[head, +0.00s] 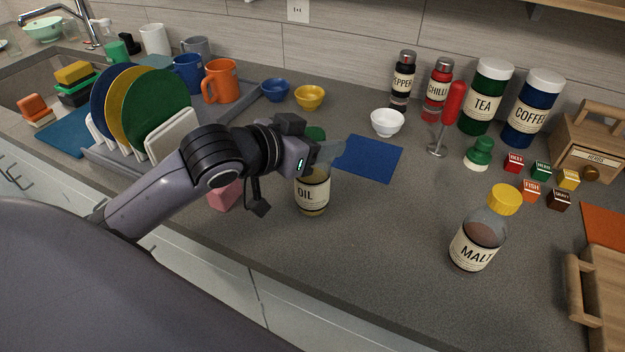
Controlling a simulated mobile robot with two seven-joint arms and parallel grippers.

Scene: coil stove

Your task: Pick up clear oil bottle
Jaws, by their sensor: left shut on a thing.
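The clear oil bottle (312,190), labelled OIL, stands upright at the middle of the grey counter. Its green top shows behind my left gripper (322,153). My left arm reaches in from the left, and its gripper is shut on the upper part of the bottle. The hand hides part of the bottle's neck. The bottle's base appears to be at counter level; I cannot tell whether it touches. My right gripper is not in view.
A blue mat (369,158) lies just behind the bottle, and a pink block (225,194) is to its left. A MALT bottle (480,238) stands at the right. A dish rack with plates (158,112) is at the left. The counter between the two bottles is clear.

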